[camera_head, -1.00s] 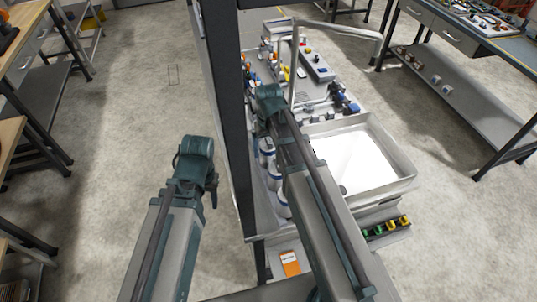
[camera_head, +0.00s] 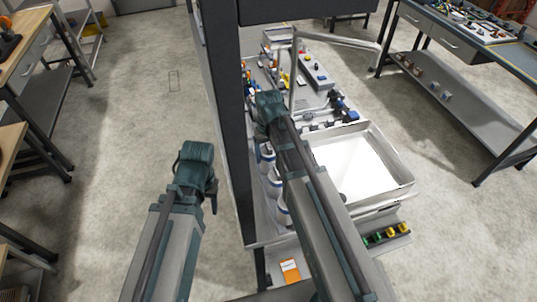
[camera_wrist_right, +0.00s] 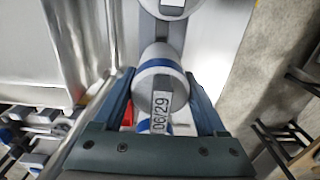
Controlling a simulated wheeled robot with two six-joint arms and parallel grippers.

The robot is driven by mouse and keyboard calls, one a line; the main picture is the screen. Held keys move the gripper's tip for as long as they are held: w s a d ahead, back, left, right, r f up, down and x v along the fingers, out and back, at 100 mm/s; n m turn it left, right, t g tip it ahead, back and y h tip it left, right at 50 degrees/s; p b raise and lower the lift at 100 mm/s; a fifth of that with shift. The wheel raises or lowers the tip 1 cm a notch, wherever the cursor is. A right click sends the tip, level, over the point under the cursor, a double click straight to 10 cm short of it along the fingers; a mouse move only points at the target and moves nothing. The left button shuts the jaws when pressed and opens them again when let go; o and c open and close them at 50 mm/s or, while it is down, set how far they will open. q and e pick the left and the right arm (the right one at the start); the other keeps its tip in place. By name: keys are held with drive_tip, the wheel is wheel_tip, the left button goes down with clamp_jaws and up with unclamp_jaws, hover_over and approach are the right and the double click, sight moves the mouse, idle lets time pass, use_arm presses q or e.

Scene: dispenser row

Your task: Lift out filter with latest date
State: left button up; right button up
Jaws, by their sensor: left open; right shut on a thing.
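My right gripper (camera_wrist_right: 160,82) is shut on a grey filter with a blue band (camera_wrist_right: 151,66). A label on it reads 06/29. In the head view my right gripper (camera_head: 270,108) reaches over the dispenser row, and its arm hides the held filter. A second filter (camera_wrist_right: 172,6) stands at the top edge of the right wrist view, its label cut off. Several white filters with blue bands (camera_head: 273,187) line the shelf left of my right arm in the head view; their dates cannot be read. My left gripper (camera_head: 210,194) is open and empty, over the floor at left.
A white sink basin (camera_head: 360,165) with a curved faucet pipe (camera_head: 335,35) lies right of my right arm. A dark upright post (camera_head: 232,130) stands between my arms. An orange-and-white card (camera_head: 290,270) lies at the front. Open floor (camera_head: 110,150) spreads left.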

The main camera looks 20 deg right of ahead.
sight(268, 144)
wheel_tip(268, 144, up, 9)
drive_tip(key=p, duration=0.8)
